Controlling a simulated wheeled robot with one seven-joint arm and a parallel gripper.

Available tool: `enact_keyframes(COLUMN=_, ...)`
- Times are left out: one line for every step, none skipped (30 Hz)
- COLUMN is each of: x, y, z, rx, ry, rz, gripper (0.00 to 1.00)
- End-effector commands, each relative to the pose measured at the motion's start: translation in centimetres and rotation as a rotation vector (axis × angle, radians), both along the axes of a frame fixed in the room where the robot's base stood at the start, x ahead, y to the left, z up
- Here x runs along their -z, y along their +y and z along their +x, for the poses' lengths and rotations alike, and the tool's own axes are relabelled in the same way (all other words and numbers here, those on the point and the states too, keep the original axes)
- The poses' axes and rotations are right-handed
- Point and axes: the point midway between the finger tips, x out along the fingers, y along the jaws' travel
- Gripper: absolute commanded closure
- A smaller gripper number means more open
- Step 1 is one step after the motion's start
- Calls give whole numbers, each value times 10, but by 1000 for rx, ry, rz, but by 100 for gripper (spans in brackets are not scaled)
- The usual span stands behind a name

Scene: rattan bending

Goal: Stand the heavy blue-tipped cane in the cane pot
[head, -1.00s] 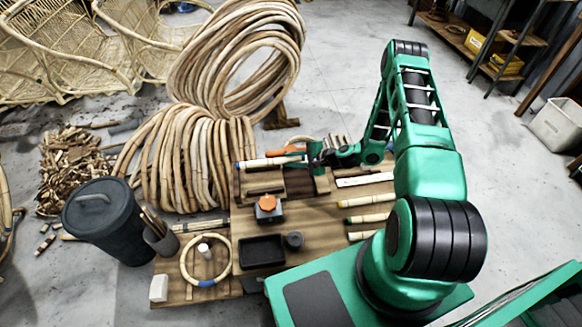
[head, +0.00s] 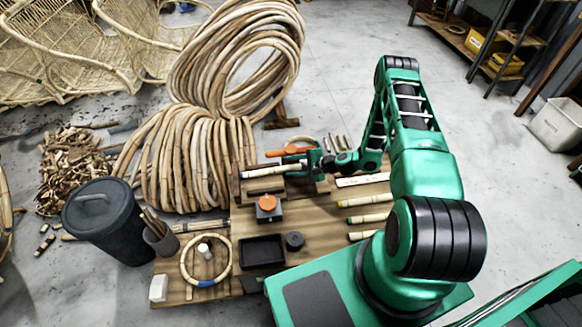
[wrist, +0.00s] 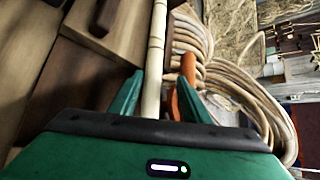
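The pale cane (head: 272,171) lies roughly level across the wooden blocks at the back of the bench, sloping slightly down to its left end. My gripper (head: 316,160) is at the cane's right end. In the wrist view the cane (wrist: 155,60) runs between the two fingers of my gripper (wrist: 160,92), nearer the left one, with a gap to the right finger, so the gripper looks open around it. The grey cane pot (head: 160,240) stands at the bench's left edge with several thin dark canes in it.
An orange-topped block (head: 268,207), a black tray (head: 262,251) and a rattan ring (head: 206,262) lie on the bench. Several canes, one green-tipped (head: 367,218), lie at the right. A dark lidded bin (head: 105,220) stands beside the pot. Large rattan coils (head: 185,155) rise behind.

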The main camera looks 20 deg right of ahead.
Motion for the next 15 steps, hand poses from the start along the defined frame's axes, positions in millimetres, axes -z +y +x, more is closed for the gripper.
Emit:
enact_keyframes(x=0, y=0, z=0, rx=0, ry=-1, rz=0, gripper=58)
enact_keyframes(x=0, y=0, z=0, rx=0, ry=-1, rz=0, gripper=58)
enact_keyframes(x=0, y=0, z=0, rx=0, ry=-1, rz=0, gripper=58)
enact_keyframes(x=0, y=0, z=0, rx=0, ry=-1, rz=0, gripper=58)
enact_keyframes(x=0, y=0, z=0, rx=0, ry=-1, rz=0, gripper=58)
enact_keyframes(x=-1, y=0, z=0, rx=0, ry=-1, rz=0, gripper=58)
enact_keyframes(x=-1, y=0, z=0, rx=0, ry=-1, rz=0, gripper=58)
enact_keyframes(x=-2, y=0, z=0, rx=0, ry=-1, rz=0, gripper=58)
enact_keyframes(x=-4, y=-1, z=0, rx=0, ry=-1, rz=0, gripper=58)
enact_keyframes(x=-5, y=-3, z=-2, rx=2, ry=0, rz=0, gripper=58)
enact_keyframes(x=-6, y=-5, z=-4, rx=3, ry=0, rz=1, gripper=58)
enact_keyframes(x=-9, y=-8, z=-7, rx=3, ry=0, rz=1, gripper=58)
enact_keyframes(x=-11, y=-11, z=-10, rx=3, ry=-1, rz=0, gripper=58)
enact_keyframes(x=-13, y=-14, z=-13, rx=3, ry=0, rz=1, gripper=58)
enact_keyframes(x=-17, y=-19, z=-18, rx=5, ry=1, rz=1, gripper=58)
